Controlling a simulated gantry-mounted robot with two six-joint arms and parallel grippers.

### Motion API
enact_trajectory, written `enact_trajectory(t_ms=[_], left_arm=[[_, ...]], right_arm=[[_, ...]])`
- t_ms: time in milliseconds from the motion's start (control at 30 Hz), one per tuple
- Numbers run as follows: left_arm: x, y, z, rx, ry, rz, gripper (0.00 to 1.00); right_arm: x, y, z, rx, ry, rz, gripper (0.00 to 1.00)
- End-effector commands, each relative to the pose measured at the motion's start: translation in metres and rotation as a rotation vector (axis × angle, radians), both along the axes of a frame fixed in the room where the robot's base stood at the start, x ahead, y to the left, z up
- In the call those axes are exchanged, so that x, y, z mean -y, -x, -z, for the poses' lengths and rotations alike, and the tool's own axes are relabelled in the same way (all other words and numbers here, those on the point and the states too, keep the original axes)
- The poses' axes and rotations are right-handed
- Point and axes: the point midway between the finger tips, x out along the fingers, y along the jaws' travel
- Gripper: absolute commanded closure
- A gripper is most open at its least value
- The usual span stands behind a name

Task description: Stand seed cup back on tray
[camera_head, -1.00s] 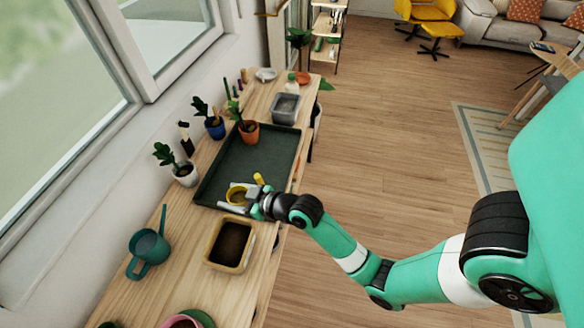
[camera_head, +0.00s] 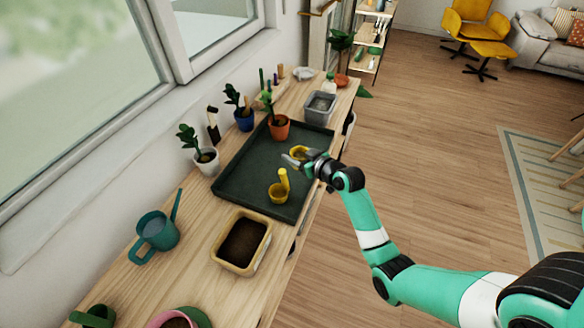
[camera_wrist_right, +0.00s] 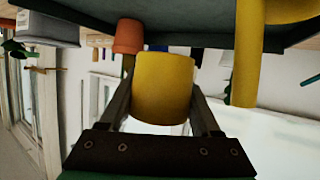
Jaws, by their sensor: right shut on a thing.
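My right gripper (camera_head: 292,160) is shut on a small yellow cup (camera_head: 299,152) over the right side of the dark green tray (camera_head: 240,186). In the right wrist view the cup (camera_wrist_right: 163,88) sits between the two fingers (camera_wrist_right: 160,108). That picture is upside down, with the tray (camera_wrist_right: 200,28) along its top. I cannot tell whether the cup touches the tray. A second yellow piece, a scoop-like cup with an upright handle (camera_head: 279,192), stands on the tray's near part. Its handle also shows in the wrist view (camera_wrist_right: 250,55). My left gripper is out of view.
A terracotta pot (camera_head: 279,128) with a plant stands on the tray's far part. White (camera_head: 206,163) and blue (camera_head: 244,121) pots line the window side. A soil box (camera_head: 242,243) and teal watering can (camera_head: 156,234) are nearer. A grey bin (camera_head: 319,108) is beyond the tray.

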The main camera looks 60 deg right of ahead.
Motion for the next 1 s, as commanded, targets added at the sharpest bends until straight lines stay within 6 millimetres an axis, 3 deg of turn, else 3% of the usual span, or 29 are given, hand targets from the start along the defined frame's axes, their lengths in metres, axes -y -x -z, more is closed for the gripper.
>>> enact_trajectory(t_ms=[33, 200, 467, 700, 1000], left_arm=[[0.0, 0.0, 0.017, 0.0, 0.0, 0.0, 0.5], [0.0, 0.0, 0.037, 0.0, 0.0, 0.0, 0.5], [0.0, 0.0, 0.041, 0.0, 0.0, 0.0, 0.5], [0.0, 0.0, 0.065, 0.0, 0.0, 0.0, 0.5], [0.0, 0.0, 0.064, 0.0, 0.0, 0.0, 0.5]], right_arm=[[0.009, -0.008, 0.02, 0.0, -0.001, 0.0, 0.96], [0.028, -0.026, 0.05, 0.0, -0.001, 0.0, 0.96], [0.035, -0.032, 0.056, 0.001, 0.0, 0.0, 0.96], [0.037, -0.034, 0.093, -0.001, 0.0, 0.0, 0.96], [0.037, -0.034, 0.093, 0.001, 0.0, 0.0, 0.96]])
